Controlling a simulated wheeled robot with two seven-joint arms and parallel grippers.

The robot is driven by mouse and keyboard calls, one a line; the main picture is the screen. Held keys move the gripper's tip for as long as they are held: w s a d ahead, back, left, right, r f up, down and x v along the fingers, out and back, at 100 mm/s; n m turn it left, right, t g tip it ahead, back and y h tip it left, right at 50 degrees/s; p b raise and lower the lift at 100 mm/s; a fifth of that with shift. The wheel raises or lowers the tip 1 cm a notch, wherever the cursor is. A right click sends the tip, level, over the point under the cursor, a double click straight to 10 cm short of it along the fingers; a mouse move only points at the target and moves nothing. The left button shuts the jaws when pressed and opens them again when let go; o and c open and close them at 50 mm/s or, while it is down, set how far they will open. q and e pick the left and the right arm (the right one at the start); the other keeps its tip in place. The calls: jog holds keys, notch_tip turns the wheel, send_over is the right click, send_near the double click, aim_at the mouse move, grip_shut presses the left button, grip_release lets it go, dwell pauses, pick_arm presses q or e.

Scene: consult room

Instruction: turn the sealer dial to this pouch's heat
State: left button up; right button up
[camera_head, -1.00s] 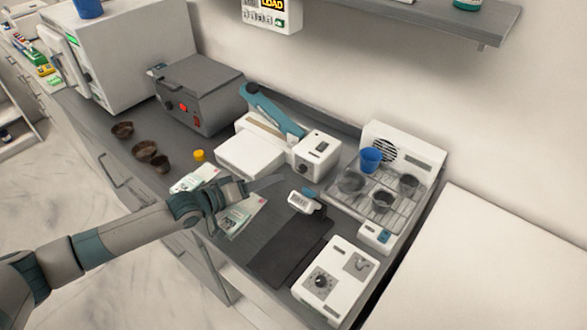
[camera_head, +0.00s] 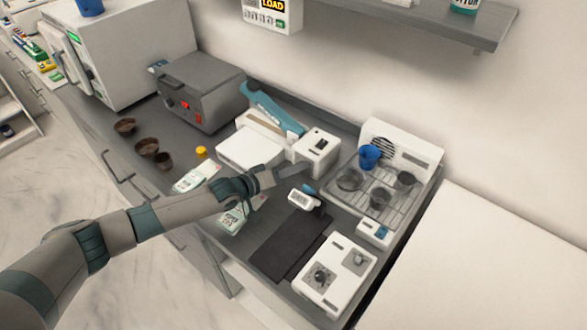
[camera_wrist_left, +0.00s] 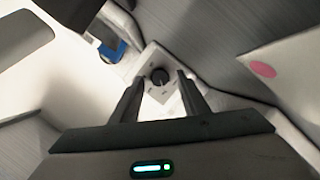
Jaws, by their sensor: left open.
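The white sealer (camera_head: 248,148) with its teal lever (camera_head: 270,108) stands mid-counter. Its dial is a dark round knob (camera_wrist_left: 159,77) on a pale plate in the left wrist view. In the head view the dial's face is hidden. My left gripper (camera_head: 292,170) is at the front of the sealer's right-hand box (camera_head: 317,150). In the left wrist view its open fingers (camera_wrist_left: 159,80) stand either side of the knob; I cannot tell if they touch it. One pouch (camera_head: 196,177) lies in front of the sealer; another (camera_head: 234,218) is partly hidden by my wrist. My right gripper is out of view.
A small white handheld device (camera_head: 303,200) lies near a dark mat (camera_head: 285,243). A white box with a knob (camera_head: 336,275) is at the front right. A wire rack (camera_head: 358,210) with cups stands behind. Brown bowls (camera_head: 147,147) and a yellow cap (camera_head: 201,152) sit left.

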pick_arm(q)
jog(key=shift+c, duration=0.2)
grip_shut()
jog(key=shift+p, duration=0.3)
jog(key=shift+d+r+m+y+p, duration=0.15)
jog(key=shift+m+y+p, duration=0.2)
jog(key=shift+m, duration=0.25)
jog(key=shift+s+m+y+p, duration=0.1)
jog(key=shift+m+y+p, duration=0.25)
jog(key=shift+m+p, duration=0.35)
jog(key=shift+d+m+t+y+p, duration=0.1)
jog(key=shift+m+t+y+p, duration=0.35)
jog(key=shift+m, duration=0.25)
jog(key=shift+m+y, duration=0.25)
jog(key=shift+m, duration=0.35)
